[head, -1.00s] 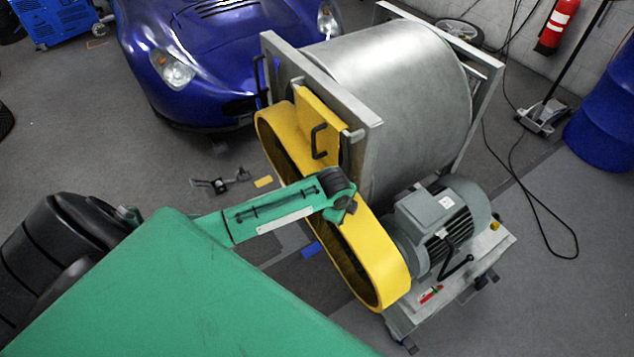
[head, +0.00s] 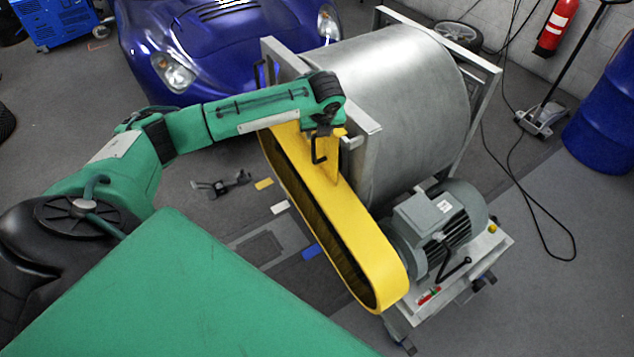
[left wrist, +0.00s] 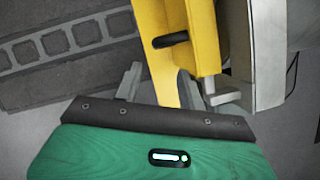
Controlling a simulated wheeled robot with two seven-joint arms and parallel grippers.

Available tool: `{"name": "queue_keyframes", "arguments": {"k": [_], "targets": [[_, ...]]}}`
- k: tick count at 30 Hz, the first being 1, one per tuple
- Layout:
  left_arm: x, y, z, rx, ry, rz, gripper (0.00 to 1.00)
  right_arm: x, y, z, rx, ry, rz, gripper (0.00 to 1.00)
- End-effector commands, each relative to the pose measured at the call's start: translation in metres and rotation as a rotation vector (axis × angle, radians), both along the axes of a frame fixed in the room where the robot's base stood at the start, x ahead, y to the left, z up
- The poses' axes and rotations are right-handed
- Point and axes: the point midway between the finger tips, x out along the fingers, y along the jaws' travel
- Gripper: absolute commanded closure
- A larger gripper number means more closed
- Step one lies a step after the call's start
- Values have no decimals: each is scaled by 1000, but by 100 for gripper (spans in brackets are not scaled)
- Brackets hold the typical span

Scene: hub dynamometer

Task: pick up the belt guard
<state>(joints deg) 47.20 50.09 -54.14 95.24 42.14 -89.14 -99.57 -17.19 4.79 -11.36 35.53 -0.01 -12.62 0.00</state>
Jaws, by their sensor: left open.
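The belt guard (head: 352,225) is a long yellow rounded cover that slants along the near side of the dynamometer. A yellow upper plate with a black handle (head: 317,150) stands at its top, partly hidden by my left wrist. My left gripper is over this upper end; its fingers are hidden in the head view. In the left wrist view, the open left gripper (left wrist: 158,86) has two grey fingers, with a yellow strip of the guard (left wrist: 158,60) showing between and beyond them. The black handle (left wrist: 170,41) lies ahead of the fingers. I cannot tell whether they touch the guard. My right gripper is not in view.
The big metal drum (head: 405,95) in its frame is just right of the guard. A grey motor (head: 440,215) sits by the lower end. A blue car (head: 215,45) is behind. In the wrist view, a metal bracket (left wrist: 222,92) is close to the right finger.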

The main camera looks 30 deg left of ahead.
Motion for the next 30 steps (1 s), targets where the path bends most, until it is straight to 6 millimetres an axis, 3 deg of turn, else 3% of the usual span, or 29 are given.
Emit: {"name": "queue_keyframes", "arguments": {"k": [6, 14, 19, 24, 30], "targets": [[10, 10, -33, -1, -1, 2, 60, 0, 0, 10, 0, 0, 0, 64], [14, 17, -49, -1, 1, 2, 60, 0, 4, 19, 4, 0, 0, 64], [18, 29, -68, 0, 0, 2, 60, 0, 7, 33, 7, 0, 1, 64], [23, 33, -85, -1, -1, 2, 60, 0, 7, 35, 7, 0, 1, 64], [24, 34, -90, -1, -3, 1, 60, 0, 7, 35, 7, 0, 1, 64]]}}
